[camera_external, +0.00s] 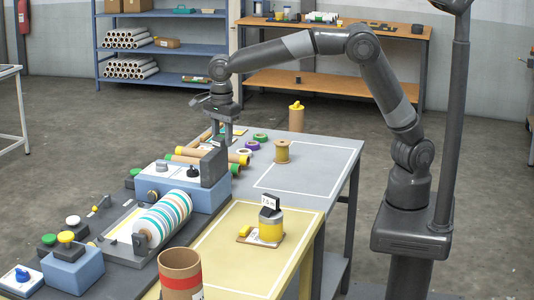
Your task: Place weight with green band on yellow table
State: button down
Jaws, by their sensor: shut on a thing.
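My gripper (226,136) points down over the far left part of the grey table (325,156), above the rolls there. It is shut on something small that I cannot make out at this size. I cannot pick out a weight with a green band for certain. The yellow table (213,252) is in the front middle, with a white outline on its top.
A press with a striped roller (164,220) and a blue housing stands left of the yellow table. A brown tube (181,272) stands at the front. A spool (282,153) and a green ring (261,137) are on the grey table.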

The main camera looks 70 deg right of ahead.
jog(key=s+a+n, duration=0.2)
jog(key=s+a, duration=0.4)
jog(key=a, duration=0.4)
jog(key=s+a+n, duration=0.2)
jog(key=s+a, duration=0.4)
jog(key=a, duration=0.4)
send_over(236, 274)
notch_tip(236, 274, down, 18)
jog(key=shift+w+f, duration=0.1)
jog(key=shift+f, duration=2.05)
jog(key=shift+f, duration=0.1)
jog(key=c, duration=1)
grip_release()
jog(key=shift+f, duration=0.1)
jog(key=shift+o, duration=0.2)
